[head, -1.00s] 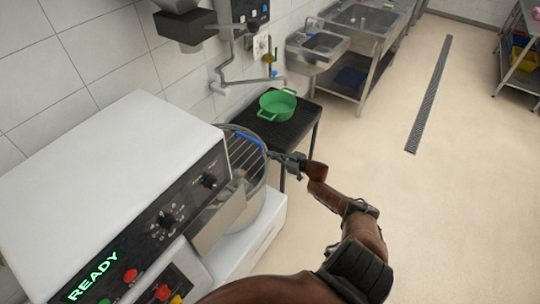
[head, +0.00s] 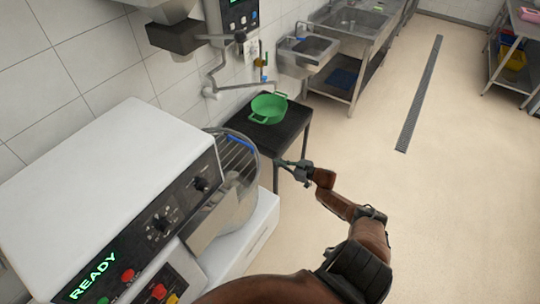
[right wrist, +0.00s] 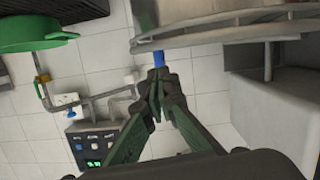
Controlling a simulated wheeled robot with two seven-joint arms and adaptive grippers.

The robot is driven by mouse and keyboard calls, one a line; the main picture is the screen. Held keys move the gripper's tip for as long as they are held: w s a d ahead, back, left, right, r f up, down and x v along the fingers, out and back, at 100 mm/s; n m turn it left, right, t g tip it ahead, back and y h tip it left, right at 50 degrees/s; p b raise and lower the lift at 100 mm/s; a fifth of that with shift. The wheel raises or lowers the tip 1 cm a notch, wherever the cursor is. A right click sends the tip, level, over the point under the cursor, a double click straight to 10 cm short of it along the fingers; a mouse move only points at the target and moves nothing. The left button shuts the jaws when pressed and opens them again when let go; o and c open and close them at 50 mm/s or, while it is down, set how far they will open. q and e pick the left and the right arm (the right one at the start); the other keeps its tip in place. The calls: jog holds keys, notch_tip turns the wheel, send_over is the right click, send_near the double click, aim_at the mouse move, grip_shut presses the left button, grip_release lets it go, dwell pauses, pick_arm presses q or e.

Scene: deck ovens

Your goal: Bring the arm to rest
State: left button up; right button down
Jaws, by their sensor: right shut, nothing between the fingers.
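My right arm (head: 368,230) reaches up from the bottom of the head view. Its right gripper (head: 281,163) is beside the mixer's bowl guard, to its right, in front of the black table. In the right wrist view the right gripper (right wrist: 158,77) has its fingertips together with nothing between them. The blue part of the guard (right wrist: 158,58) shows just beyond the fingertips there. I cannot tell the exact gap between them. My left gripper is not in view.
The white mixer (head: 110,180) with a lit READY panel and wire guard (head: 238,160) fills the left. A green colander (head: 268,107) stands on a black table (head: 287,132). Sinks (head: 357,24) line the wall behind. Open floor (head: 455,200) lies to the right.

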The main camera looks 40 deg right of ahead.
jog(key=s+a+f+m+g+h+b, duration=0.1)
jog(key=s+a+f+g, duration=0.15)
jog(key=s+f, duration=0.75)
jog(key=s+a+f+m+g+h+b, duration=0.1)
jog(key=s+a+f+g+h, duration=0.15)
jog(key=s+f, duration=0.7)
jog(key=s+a+f+g+h+b, duration=0.1)
jog(key=s+a+f, duration=0.3)
jog(key=f, duration=1.1)
pick_arm(q)
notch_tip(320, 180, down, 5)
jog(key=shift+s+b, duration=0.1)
jog(key=shift+b, duration=0.95)
pick_arm(e)
jog(key=s+a+f+g, duration=0.2)
jog(key=s+a+f, duration=0.3)
jog(key=s, duration=0.5)
jog(key=s+a+f+g+y, duration=0.1)
jog(key=s+a+f+g, duration=0.2)
jog(key=s+a+f, duration=0.3)
jog(key=s+a+f+g, duration=0.3)
jog(key=s+a+f, duration=0.3)
jog(key=s+a, duration=0.4)
jog(key=s, duration=0.4)
jog(key=shift+a, duration=0.15)
